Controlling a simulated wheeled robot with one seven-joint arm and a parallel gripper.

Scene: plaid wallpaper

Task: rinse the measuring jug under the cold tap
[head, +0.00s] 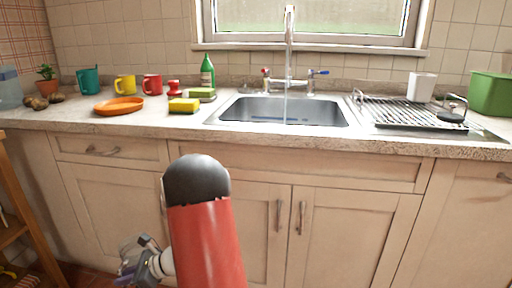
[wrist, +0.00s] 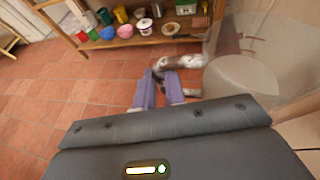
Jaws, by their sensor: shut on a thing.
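My gripper (wrist: 165,84) is shut on what looks like the clear handle (wrist: 182,62) of the see-through measuring jug (wrist: 245,78), at the right of the wrist view. In the head view my gripper (head: 128,266) is low at the left, in front of the cupboards and below the counter. The jug is not clear there; my arm may hide it. The steel sink (head: 245,110) is in the counter under the tap (head: 289,50). A thin stream of water (head: 285,103) seems to fall into it. The blue tap handle (head: 318,72) is at the right, the red one (head: 266,72) at the left.
Left of the sink are a yellow sponge (head: 184,105), green bottle (head: 207,72), orange plate (head: 119,106) and several mugs. Right are a dish rack (head: 405,113), white cup (head: 421,87) and green basin (head: 490,94). A wooden shelf (wrist: 135,41) with crockery stands across the tiled floor.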

